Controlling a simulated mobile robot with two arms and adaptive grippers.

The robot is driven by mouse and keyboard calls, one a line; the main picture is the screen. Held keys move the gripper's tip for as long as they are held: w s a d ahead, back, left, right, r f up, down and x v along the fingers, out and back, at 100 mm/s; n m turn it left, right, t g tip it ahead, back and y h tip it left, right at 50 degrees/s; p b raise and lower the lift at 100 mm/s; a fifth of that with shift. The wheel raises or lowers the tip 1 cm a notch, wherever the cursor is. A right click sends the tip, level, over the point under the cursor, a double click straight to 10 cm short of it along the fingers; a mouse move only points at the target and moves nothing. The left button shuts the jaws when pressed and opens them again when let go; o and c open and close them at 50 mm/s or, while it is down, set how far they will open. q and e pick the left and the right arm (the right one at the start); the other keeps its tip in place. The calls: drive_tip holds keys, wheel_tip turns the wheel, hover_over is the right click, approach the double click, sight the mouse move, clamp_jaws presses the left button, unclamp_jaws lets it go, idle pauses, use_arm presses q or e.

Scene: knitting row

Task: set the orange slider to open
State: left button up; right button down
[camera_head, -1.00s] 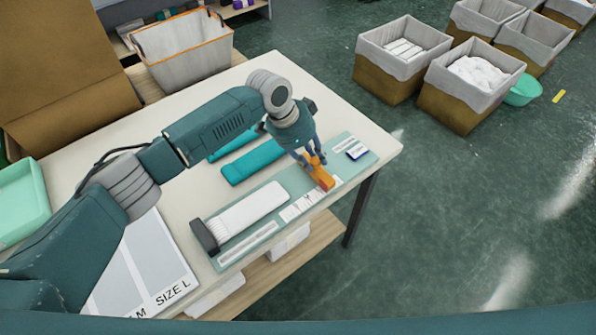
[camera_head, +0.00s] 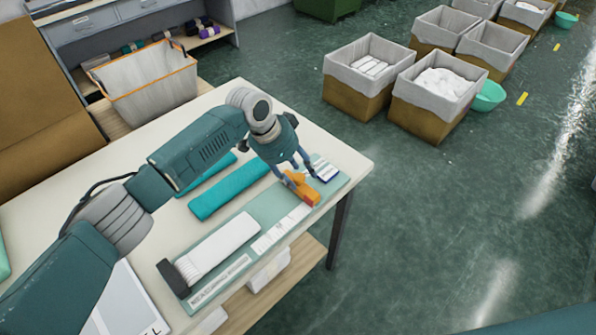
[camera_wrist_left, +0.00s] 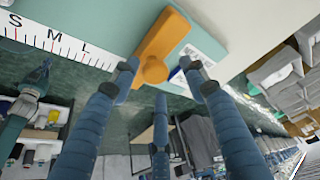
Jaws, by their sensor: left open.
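The orange slider (camera_head: 307,194) sits at the right part of the pale green board (camera_head: 181,287). In the left wrist view the slider (camera_wrist_left: 165,38) is an orange bar with a round knob, just past the L end of the printed S-M-L scale (camera_wrist_left: 60,42). My left gripper (camera_head: 297,176) is over it, fingers pointing down. In the left wrist view the open fingertips (camera_wrist_left: 158,75) lie on either side of the knob; the left one looks very close to it, and I cannot tell if it touches. My right gripper is out of view.
A blue-and-white label (camera_head: 327,171) lies on the board beyond the slider. A white knitted piece with a dark end (camera_head: 210,250) lies on the board's left part. Teal fabric rolls (camera_head: 228,188) are behind. The table's edge (camera_head: 362,172) is close on the right.

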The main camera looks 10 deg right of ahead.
use_arm(q)
drive_tip(key=v, duration=1.2)
drive_tip(key=shift+d, duration=0.1)
